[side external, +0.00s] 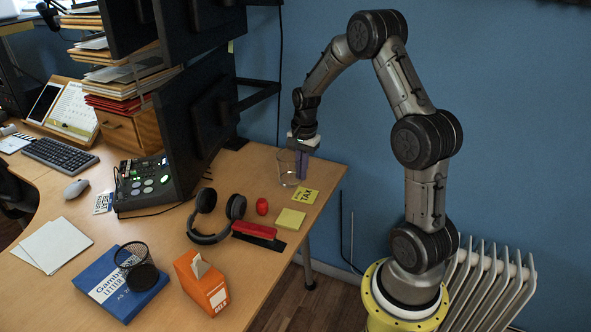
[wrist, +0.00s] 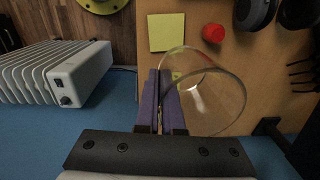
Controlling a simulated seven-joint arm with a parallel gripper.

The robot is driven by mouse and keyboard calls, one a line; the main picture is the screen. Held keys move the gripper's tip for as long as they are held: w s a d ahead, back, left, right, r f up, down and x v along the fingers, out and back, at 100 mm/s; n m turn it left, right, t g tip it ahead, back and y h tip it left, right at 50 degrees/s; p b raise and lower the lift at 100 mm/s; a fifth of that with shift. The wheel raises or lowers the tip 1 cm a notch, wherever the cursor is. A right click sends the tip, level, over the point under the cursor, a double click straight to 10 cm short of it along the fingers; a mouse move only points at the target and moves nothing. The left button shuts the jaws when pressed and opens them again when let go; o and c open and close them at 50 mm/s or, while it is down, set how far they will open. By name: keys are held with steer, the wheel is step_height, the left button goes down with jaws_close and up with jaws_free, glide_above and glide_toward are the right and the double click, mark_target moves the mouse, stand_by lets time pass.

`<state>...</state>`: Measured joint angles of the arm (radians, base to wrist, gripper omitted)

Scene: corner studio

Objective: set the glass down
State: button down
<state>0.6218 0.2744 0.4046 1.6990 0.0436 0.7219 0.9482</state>
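The clear glass (side external: 286,172) is upright near the far right corner of the desk, beside the monitor. In the wrist view the glass (wrist: 222,98) shows as a round see-through outline to the right of the fingers. My gripper (side external: 302,164) points down with its purple fingers at the right side of the glass. In the wrist view my gripper (wrist: 160,100) is nearly closed, with the near wall of the glass pinched between the fingers. The glass base is at or just above the desk top (side external: 258,166); I cannot tell whether it touches.
A yellow note (side external: 304,195), a sticky pad (side external: 290,219), a red object (side external: 262,206), a red stapler (side external: 258,231) and headphones (side external: 215,214) lie in front of the glass. A monitor (side external: 195,120) stands left. The desk's right edge is close; a white radiator (side external: 490,285) stands beyond.

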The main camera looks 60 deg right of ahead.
steer(key=d+r+m, duration=0.1)
steer(key=d+m, duration=0.7)
steer(key=d, duration=0.5)
steer(key=w+d+f, duration=0.2)
steer(key=d+f, duration=0.1)
steer(key=w+d+f, duration=0.5)
steer(key=d+f, duration=0.1)
steer(key=shift+w+d+f, duration=0.15)
steer(key=shift+w+d, duration=0.05)
steer(key=shift+d, duration=0.1)
steer(key=shift+w+d+f, duration=0.15)
steer(key=shift+d+f, duration=0.05)
steer(key=shift+f, duration=0.2)
steer(key=shift+w+d+f, duration=0.1)
steer(key=shift+d+f, duration=0.05)
steer(key=shift+f, duration=1.45)
steer(key=shift+f, duration=0.2)
